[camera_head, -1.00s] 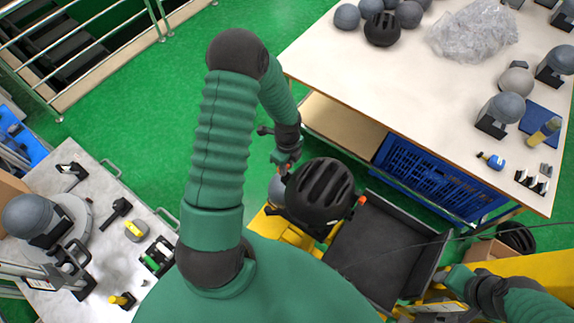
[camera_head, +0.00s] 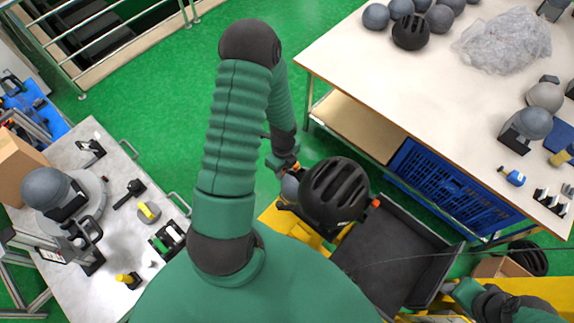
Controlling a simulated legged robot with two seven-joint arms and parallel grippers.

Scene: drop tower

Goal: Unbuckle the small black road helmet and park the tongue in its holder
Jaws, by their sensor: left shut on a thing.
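The black vented helmet (camera_head: 335,190) sits on a grey headform (camera_head: 290,187) on a yellow stand at centre. My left gripper (camera_head: 288,166) is just beyond the helmet's upper left side, a little apart from its shell. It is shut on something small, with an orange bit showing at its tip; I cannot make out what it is. The strap, buckle and tongue holder cannot be told apart at this size. My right gripper (camera_head: 462,292) is low at the right, partly seen, away from the helmet; its jaws are unclear.
A black padded tray (camera_head: 400,255) lies right of the helmet. The white table (camera_head: 440,90) at the upper right holds headforms, another black helmet (camera_head: 411,32) and clear plastic. A grey worktable (camera_head: 115,215) with tools stands at the left.

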